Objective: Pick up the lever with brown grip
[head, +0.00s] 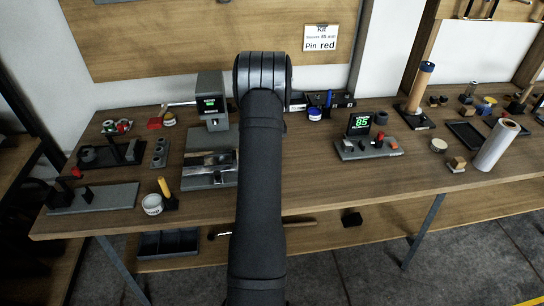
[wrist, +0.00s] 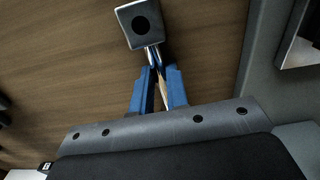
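In the wrist view, the lever shows as a grey square head (wrist: 140,24) with a round dark hole. A short shiny shaft (wrist: 152,57) runs from it down between the blue fingers of my gripper (wrist: 159,72). A thin tan-brown strip, likely the grip, shows in the narrow gap between the fingers. The fingers look closed about it, and most of the grip is hidden by them. Whether the lever touches the wood below is unclear. In the head view my arm hides both gripper and lever.
A grey-walled fixture (wrist: 262,60) stands close at right in the wrist view. On the workbench (head: 300,190) are a grey station with a screen (head: 211,98) left of my arm, and an "85" display (head: 360,123), a brown post (head: 421,88) and a white cylinder (head: 496,145) to the right.

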